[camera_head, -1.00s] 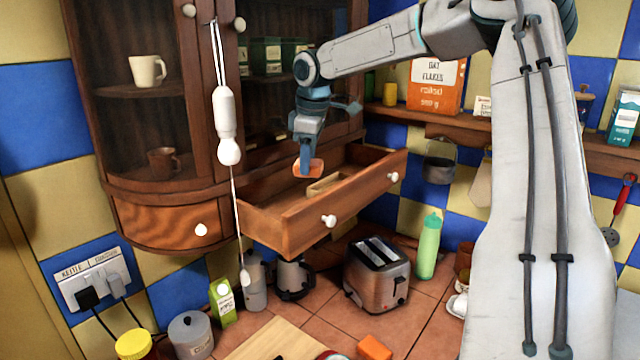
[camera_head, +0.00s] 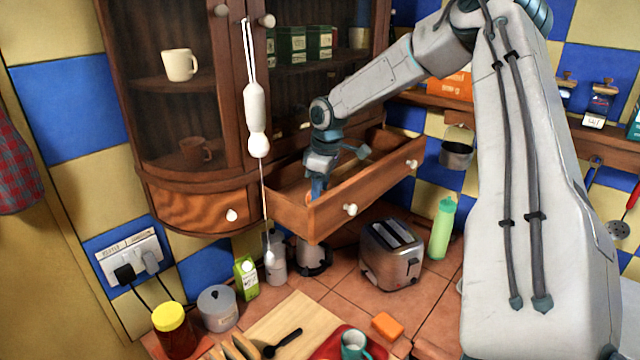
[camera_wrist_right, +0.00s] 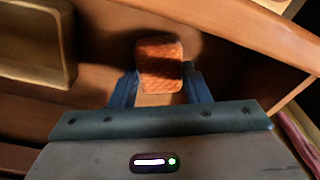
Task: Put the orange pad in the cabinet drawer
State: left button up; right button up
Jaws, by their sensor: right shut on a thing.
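The orange pad (camera_wrist_right: 160,62) is between the blue fingers of my right gripper (camera_wrist_right: 160,88) in the right wrist view, above the drawer floor. I cannot tell whether it touches the floor. In the head view my right gripper (camera_head: 317,188) reaches down inside the open cabinet drawer (camera_head: 382,182), shut on the pad, which is mostly hidden there by the fingers and the drawer front. The drawer is pulled out from the dark wooden cabinet (camera_head: 180,115). My left gripper is not in view.
A wooden box-like item (camera_wrist_right: 35,60) lies in the drawer beside the pad. Below stand a toaster (camera_head: 392,253), a green bottle (camera_head: 441,228) and a separate orange block (camera_head: 388,326) on the counter.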

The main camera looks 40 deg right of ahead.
jog(key=shift+d+f, duration=0.15)
jog(key=shift+d, duration=0.05)
jog(key=o, duration=0.7)
jog(key=shift+o, duration=1.2)
jog(key=shift+a, duration=0.1)
jog(key=shift+r+b, duration=0.4)
jog(key=shift+r, duration=0.15)
notch_tip(320, 180, up, 11)
jog(key=s+b, duration=0.1)
jog(key=b, duration=0.2)
jog(key=shift+s+d, duration=0.15)
jog(key=shift+d, duration=0.2)
